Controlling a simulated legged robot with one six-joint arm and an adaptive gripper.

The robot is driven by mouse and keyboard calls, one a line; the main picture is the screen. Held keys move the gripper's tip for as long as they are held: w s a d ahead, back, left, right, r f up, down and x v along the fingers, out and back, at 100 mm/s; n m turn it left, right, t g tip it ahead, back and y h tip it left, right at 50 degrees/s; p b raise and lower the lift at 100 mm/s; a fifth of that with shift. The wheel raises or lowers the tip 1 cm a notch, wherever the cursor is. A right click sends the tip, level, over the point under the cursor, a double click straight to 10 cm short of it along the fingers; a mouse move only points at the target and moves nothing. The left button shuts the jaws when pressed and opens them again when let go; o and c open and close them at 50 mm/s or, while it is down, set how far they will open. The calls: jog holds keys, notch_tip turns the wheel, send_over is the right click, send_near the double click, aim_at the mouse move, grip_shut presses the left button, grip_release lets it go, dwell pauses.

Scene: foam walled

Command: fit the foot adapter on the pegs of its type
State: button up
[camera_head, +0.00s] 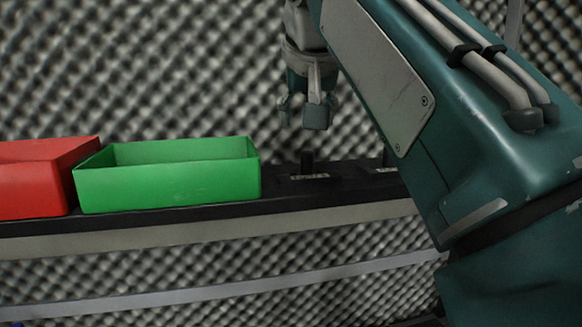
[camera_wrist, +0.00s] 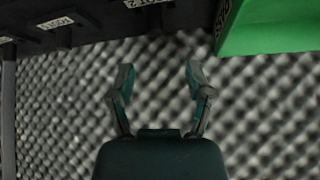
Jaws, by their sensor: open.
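My gripper (camera_head: 302,114) hangs above and behind the black shelf in the head view, above a dark upright peg (camera_head: 307,160). The peg stands on a dark base with a small white label (camera_head: 309,176). In the wrist view my gripper (camera_wrist: 158,76) is open, with nothing between its fingers and only foam wall behind them. White labels (camera_wrist: 57,22) show there along the shelf edge, too small to read surely. I cannot make out a foot adapter in either view.
A green open bin (camera_head: 170,187) stands on the black shelf (camera_head: 240,207), left of the peg, with a red bin (camera_head: 32,184) beside it. The green bin also shows in the wrist view (camera_wrist: 268,38). Part of another label (camera_head: 387,170) shows beside my arm. Foam covers the wall.

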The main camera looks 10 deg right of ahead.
aim_at(307, 152)
jog(key=x, duration=0.4)
jog(key=shift+w+a+f, duration=0.1)
jog(key=shift+w+f, duration=0.05)
jog(key=shift+f, duration=0.15)
jog(key=x, duration=0.4)
jog(key=d+x, duration=0.1)
jog(key=x, duration=0.1)
grip_shut()
